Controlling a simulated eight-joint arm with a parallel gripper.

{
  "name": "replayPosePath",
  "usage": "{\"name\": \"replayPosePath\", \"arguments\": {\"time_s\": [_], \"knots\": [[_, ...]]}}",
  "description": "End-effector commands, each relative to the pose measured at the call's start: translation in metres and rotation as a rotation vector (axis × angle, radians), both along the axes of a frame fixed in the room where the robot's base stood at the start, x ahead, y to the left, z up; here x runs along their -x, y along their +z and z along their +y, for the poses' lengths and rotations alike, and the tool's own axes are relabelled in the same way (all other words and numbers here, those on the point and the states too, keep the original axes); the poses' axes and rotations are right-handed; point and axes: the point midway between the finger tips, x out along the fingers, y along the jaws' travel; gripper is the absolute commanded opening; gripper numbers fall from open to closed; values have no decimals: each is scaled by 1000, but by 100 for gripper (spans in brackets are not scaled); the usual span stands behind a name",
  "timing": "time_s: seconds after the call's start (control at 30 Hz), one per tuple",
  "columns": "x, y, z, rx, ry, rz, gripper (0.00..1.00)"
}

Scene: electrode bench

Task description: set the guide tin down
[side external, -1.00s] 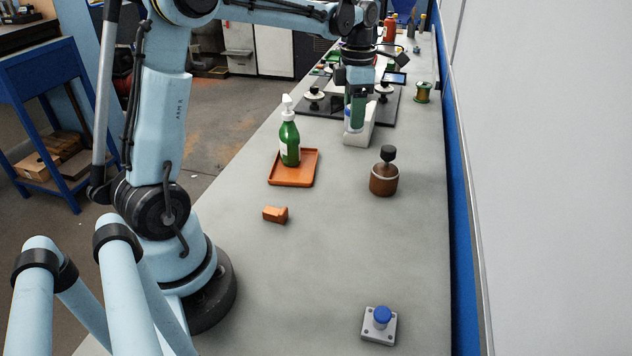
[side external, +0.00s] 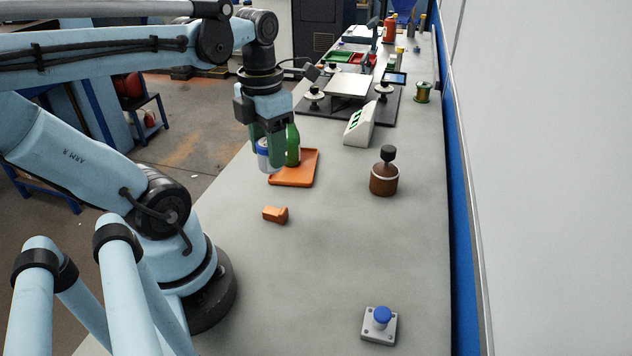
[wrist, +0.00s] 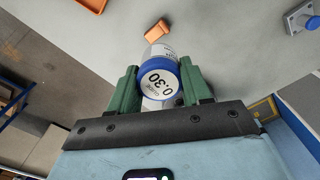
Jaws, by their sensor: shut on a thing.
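My gripper (side external: 268,148) is shut on the guide tin (side external: 266,158), a small white and silver cylinder with a blue rim. In the wrist view the tin (wrist: 159,76) sits between the two green fingers, its lid reading "0.30". I cannot tell how far above the tray or bench the tin is.
An orange block (side external: 275,214) lies nearer on the bench. A brown pot with a black knob (side external: 384,178) stands right, a white sloped holder (side external: 360,124) behind it. The bench's middle front is clear.

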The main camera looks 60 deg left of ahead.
Motion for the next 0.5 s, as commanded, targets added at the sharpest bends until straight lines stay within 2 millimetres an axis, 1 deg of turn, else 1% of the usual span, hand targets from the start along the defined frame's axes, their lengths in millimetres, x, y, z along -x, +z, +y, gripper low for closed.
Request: {"name": "replayPosePath", "arguments": {"time_s": [0.03, 0.1, 0.3, 0.4, 0.5], "knots": [[8, -5, -3, 0, 23, 0, 8], [17, -10, -6, 0, 51, 0, 8], [31, -20, -11, 0, 99, 0, 8], [34, -24, -7, 0, 110, 0, 8], [39, -31, 2, -2, 116, 1, 8]]}}
